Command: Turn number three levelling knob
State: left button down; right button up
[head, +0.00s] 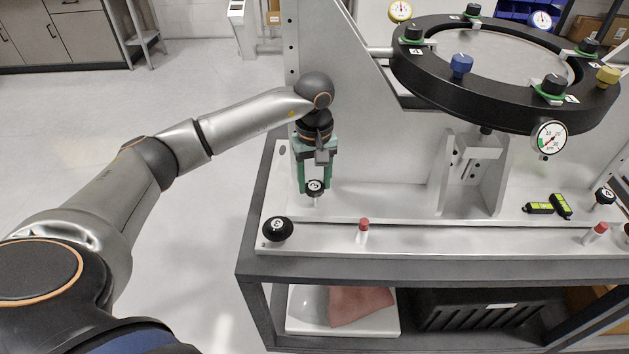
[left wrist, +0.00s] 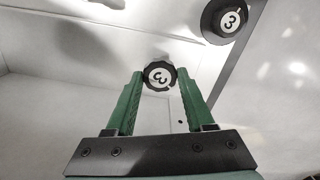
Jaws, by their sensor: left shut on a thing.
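A small black knob (head: 314,187) with a white number disc stands on a thin stem on the fixture's white base plate. In the left wrist view its disc (left wrist: 160,77) reads 3, turned on its side. My left gripper (head: 316,180), with green fingers pointing down, is shut on this knob, one fingertip on each side. A larger black knob (head: 277,228), also marked 3, sits at the plate's front left corner, apart from the gripper. It also shows in the left wrist view (left wrist: 228,20). My right gripper is not in view.
The black mirror ring (head: 425,103) with coloured knobs and dial gauges (head: 549,138) is raised at the right. An upright white plate (head: 335,40) stands behind my gripper. A red-capped pin (head: 364,226) and green-yellow levels (head: 538,208) are on the base. Floor at left is clear.

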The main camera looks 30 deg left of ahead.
aim_at(314, 186)
pick_arm(q)
jog(key=shift+n, duration=1.9)
jog(key=shift+c, duration=1.3)
grip_release()
jog(key=shift+r, duration=0.1)
notch_tip(314, 186, up, 12)
jog(key=b, duration=0.1)
jog(key=shift+r, duration=0.2)
